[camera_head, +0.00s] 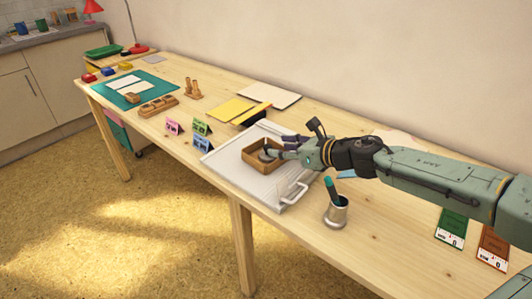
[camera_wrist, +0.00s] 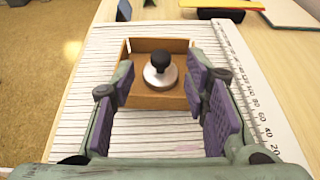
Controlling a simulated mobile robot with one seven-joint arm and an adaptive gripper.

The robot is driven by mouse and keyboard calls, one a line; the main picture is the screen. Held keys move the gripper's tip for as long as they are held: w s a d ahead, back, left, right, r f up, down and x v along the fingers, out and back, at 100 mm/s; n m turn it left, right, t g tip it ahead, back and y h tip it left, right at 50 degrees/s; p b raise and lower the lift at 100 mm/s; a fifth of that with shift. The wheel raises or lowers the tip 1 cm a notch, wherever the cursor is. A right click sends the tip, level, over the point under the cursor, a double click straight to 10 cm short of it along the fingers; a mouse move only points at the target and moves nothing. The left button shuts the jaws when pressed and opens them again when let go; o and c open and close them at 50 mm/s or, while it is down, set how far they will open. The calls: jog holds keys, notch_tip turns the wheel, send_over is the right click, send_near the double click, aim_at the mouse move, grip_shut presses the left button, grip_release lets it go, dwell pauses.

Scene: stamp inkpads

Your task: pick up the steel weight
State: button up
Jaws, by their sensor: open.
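The steel weight (camera_wrist: 160,74) shows in the wrist view as a round silver base with a black knob on top. It stands inside a small wooden tray (camera_wrist: 140,101) with low walls. The tray sits on a white ruled board (camera_wrist: 82,110). My gripper (camera_wrist: 166,90) is open, with its purple pads on the left and right of the tray and the weight between them, untouched as far as I can see. In the head view my gripper (camera_head: 270,151) reaches over the wooden tray (camera_head: 262,169), and the weight is mostly hidden there.
Green and brown cards (camera_head: 451,227) lie at the right. The table front is fairly clear.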

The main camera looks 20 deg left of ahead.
aim_at(267, 146)
jog(key=p+x, duration=0.2)
jog(key=x, duration=0.4)
jog(key=shift+w+a+f, duration=0.1)
jog(key=shift+a, duration=0.15)
jog(key=shift+c, duration=0.2)
grip_shut()
